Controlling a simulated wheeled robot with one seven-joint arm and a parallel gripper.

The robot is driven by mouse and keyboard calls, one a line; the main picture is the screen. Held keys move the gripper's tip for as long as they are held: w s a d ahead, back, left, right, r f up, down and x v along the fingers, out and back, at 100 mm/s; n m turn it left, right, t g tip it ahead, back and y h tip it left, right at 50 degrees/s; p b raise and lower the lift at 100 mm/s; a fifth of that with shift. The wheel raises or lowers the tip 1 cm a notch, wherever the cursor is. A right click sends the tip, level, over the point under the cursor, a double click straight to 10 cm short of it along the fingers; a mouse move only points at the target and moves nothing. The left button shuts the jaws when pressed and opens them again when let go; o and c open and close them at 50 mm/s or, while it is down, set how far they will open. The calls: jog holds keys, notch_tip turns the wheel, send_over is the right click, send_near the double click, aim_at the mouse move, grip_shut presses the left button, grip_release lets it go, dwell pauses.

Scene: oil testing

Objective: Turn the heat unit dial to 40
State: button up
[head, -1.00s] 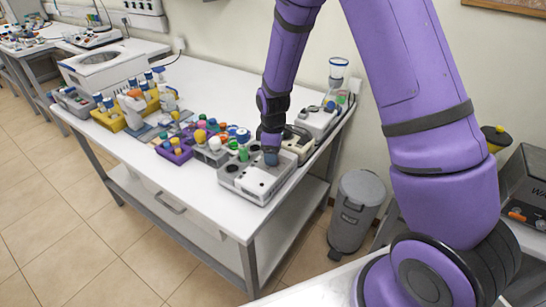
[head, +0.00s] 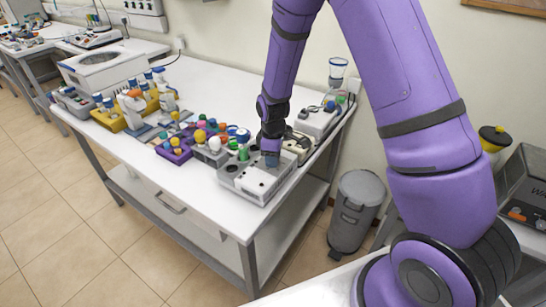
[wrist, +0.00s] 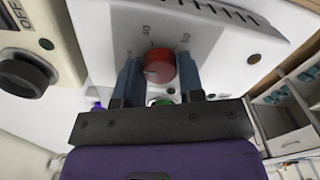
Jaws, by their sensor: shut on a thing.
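The heat unit (head: 262,186) is the pale grey and white box near the front right corner of the table. Its white panel (wrist: 215,38) fills the upper middle of the wrist view. In the head view my gripper (head: 270,152) is over the unit and hides the dial.
A beige device (wrist: 35,50) with a black knob is close by on the left in the wrist view. A rack of colored-capped items (head: 175,152) stands left of the heat unit in the head view. A grey bin (head: 355,208) stands on the floor at the right.

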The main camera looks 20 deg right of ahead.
jog(key=shift+m, duration=0.3)
jog(key=m, duration=0.5)
jog(key=shift+m, duration=0.4)
jog(key=m, duration=0.5)
jog(key=shift+m, duration=0.3)
jog(key=o, duration=0.9)
notch_tip(320, 180, up, 11)
jog(key=shift+f, duration=0.1)
dwell(0.3)
